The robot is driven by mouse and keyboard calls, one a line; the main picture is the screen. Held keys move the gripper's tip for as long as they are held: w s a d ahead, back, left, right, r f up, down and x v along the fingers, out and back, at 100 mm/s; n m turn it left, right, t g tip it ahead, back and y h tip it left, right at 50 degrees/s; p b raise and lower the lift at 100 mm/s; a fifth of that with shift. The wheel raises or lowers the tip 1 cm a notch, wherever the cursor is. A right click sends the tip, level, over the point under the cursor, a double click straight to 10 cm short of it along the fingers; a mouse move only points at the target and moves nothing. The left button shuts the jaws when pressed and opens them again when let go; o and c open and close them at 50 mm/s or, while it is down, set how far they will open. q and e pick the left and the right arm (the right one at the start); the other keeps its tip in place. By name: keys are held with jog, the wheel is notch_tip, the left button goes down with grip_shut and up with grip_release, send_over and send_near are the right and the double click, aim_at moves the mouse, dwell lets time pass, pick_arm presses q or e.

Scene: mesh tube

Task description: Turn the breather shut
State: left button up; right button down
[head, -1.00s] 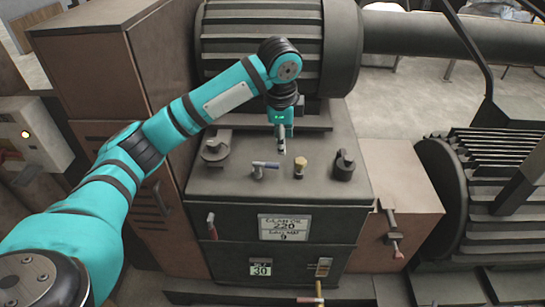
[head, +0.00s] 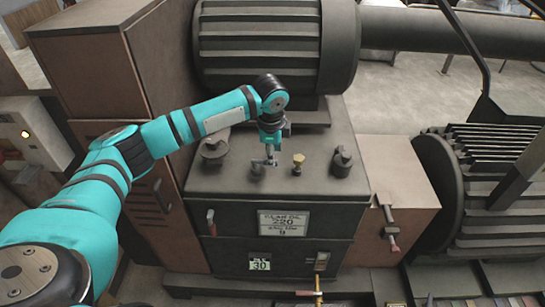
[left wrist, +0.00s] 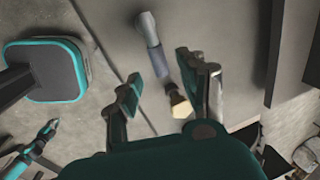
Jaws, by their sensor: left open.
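Several fittings stand on top of the dark oil cabinet (head: 230,180). One is a small valve (head: 257,169) with a lever, its blue handle seen clearly a second ago. A brass-topped fitting (head: 298,160) stands just right of it. No label shows which fitting is the breather. My left gripper (head: 271,158) is open, pointing down above the valve's lever, partly hiding it. In the left wrist view, my left gripper's fingers (left wrist: 163,84) are spread, with the lever (left wrist: 155,45) beyond and between them and the brass-topped fitting (left wrist: 178,103) near the right finger. Contact cannot be told.
A grey round cap (head: 214,148) stands at the left of the cabinet top and a black knob (head: 342,162) at the right. A large ribbed motor (head: 275,45) rises behind. A tall brown cabinet (head: 100,90) stands left.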

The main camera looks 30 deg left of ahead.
pick_arm(q)
jog(key=shift+w+a+f, duration=0.1)
jog(key=shift+w+f, duration=0.05)
jog(key=shift+f, duration=0.7)
jog(key=shift+w+a+f, duration=0.1)
jog(key=shift+w+f, duration=0.05)
jog(key=shift+f, duration=0.65)
grip_shut()
